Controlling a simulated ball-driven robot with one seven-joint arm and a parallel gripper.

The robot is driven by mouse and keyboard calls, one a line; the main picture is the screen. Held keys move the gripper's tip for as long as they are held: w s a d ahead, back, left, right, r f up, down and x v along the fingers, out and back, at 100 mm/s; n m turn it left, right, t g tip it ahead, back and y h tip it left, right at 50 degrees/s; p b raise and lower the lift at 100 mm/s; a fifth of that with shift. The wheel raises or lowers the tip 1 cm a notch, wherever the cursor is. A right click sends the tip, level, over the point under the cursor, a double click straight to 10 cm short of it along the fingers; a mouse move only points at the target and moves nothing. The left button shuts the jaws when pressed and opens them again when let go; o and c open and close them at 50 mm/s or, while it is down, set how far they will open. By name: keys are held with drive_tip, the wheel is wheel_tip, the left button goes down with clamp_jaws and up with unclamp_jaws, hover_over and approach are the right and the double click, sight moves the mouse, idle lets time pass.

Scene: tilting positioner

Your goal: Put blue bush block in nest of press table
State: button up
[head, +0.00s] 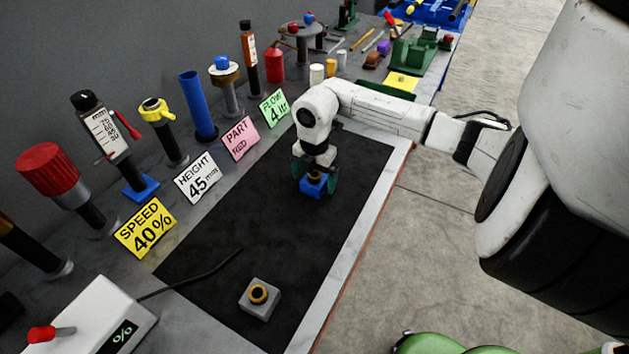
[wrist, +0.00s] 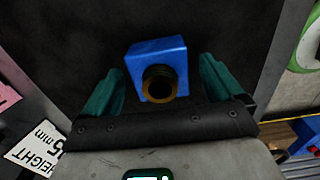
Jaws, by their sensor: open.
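The blue bush block (head: 313,190) is a blue cube with a dark-and-gold round bush. It is on the black mat, directly under my gripper (head: 315,178). In the wrist view the blue bush block (wrist: 146,52) lies between the teal fingers of my gripper (wrist: 160,85), its bush facing the camera. The fingers are open, one on each side of the block, with a gap at the right finger; contact on the left is unclear. I cannot make out which thing is the press table or its nest.
A grey block with a gold bush (head: 259,299) sits on the near part of the black mat (head: 240,210). A cable runs from a white box (head: 95,320). Cards and upright tools line the left. A green fixture (head: 413,54) stands at the back. The middle mat is clear.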

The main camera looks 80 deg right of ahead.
drive_tip(key=shift+f, duration=0.3)
drive_tip(key=shift+c, duration=0.3)
drive_tip(key=shift+r, duration=0.1)
clamp_jaws()
idle(0.3)
